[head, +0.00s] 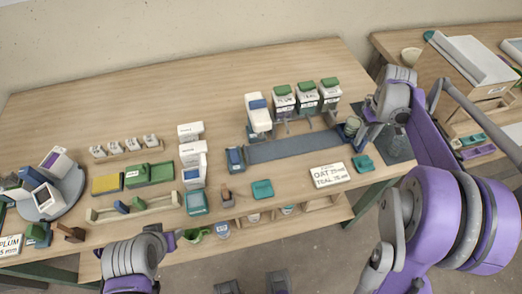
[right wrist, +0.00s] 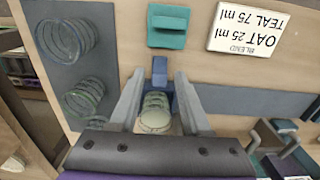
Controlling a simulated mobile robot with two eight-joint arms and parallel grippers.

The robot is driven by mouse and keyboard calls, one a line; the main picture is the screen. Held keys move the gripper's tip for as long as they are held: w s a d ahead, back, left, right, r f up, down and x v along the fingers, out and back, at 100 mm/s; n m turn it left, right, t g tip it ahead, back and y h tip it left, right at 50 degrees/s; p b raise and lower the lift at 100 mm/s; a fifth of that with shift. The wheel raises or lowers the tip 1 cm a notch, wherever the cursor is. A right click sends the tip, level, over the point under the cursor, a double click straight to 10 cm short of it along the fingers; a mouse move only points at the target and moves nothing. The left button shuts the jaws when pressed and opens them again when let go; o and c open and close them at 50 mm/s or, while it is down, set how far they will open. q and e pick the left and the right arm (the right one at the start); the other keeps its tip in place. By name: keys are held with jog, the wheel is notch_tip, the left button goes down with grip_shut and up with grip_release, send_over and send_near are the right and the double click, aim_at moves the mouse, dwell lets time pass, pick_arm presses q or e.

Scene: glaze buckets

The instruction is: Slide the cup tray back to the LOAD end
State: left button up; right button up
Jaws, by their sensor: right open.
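The cup tray (right wrist: 160,71) shows as a small blue piece with a raised block, at the right end of a grey-blue track (head: 295,147). A glazed cup (head: 352,126) stands at it; the cup also shows in the right wrist view (right wrist: 155,113). My right gripper (right wrist: 157,90) is open, its fingers on either side of the cup and tray; I cannot tell whether they touch. In the head view my right gripper (head: 362,133) partly hides the tray. My left gripper (head: 172,241) is near the table's front edge, away from the track; its jaws are unclear. No LOAD mark is readable.
Three green-topped dispensers (head: 307,98) stand behind the track. A dark mat (right wrist: 50,72) with clear cups lies beyond its right end. A blend card (head: 329,175) and a teal block (head: 363,163) lie in front. A dark blue box (head: 235,159) stands by the left end.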

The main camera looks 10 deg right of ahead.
notch_tip(320, 180, up, 7)
jog(key=p, duration=0.4)
jog(key=shift+f, duration=0.1)
jog(key=shift+a, duration=0.1)
jog(key=s+a+t, duration=0.1)
jog(key=s+a, duration=0.4)
jog(key=a, duration=0.3)
jog(key=s+a+f+t, duration=0.1)
jog(key=s+a+t, duration=0.1)
jog(key=s+a, duration=0.3)
jog(key=s+a+f+t+p, duration=0.1)
jog(key=s+a, duration=0.4)
jog(key=a, duration=0.6)
jog(key=shift+a+f+t, duration=0.2)
jog(key=shift+t, duration=0.5)
